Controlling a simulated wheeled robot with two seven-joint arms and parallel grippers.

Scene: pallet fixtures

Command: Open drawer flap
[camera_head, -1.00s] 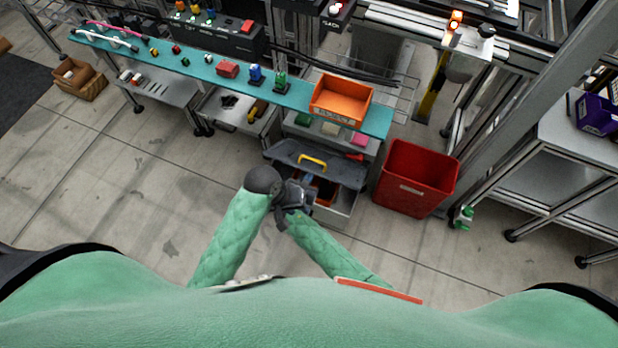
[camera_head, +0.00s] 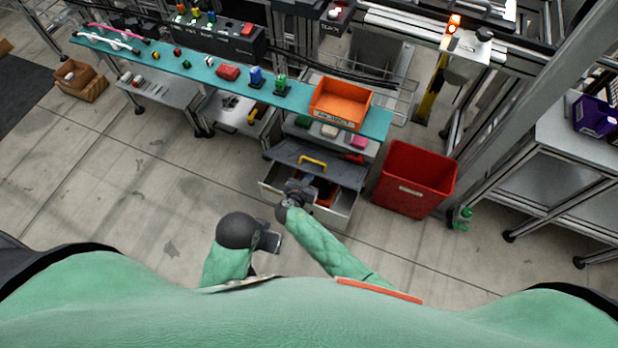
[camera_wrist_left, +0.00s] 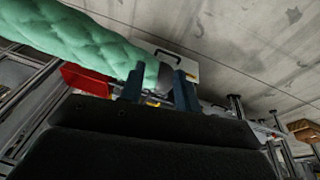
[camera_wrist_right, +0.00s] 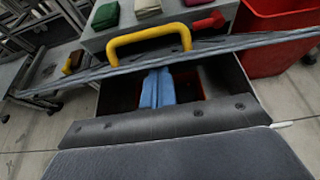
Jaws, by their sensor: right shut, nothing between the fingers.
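The drawer (camera_head: 343,212) stands pulled out below the bench. Its dark grey flap (camera_head: 342,170) with a yellow handle (camera_head: 313,162) covers the rear part; the front part is uncovered. In the right wrist view the flap (camera_wrist_right: 225,45) shows nearly edge-on, with the yellow handle (camera_wrist_right: 150,38) above it. My right gripper (camera_head: 305,183) is at the drawer opening, its shut fingers (camera_wrist_right: 157,88) just below the flap's near edge; contact cannot be told. My left gripper (camera_head: 270,240) is open and empty, back from the drawer; its parted fingers show in the left wrist view (camera_wrist_left: 158,88).
A red bin (camera_head: 415,180) stands on the floor right of the drawer. An orange tray (camera_head: 341,102) sits on the teal shelf (camera_head: 300,96) above. Several small blocks lie between shelf and flap. The floor left of the drawer (camera_head: 150,200) is clear.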

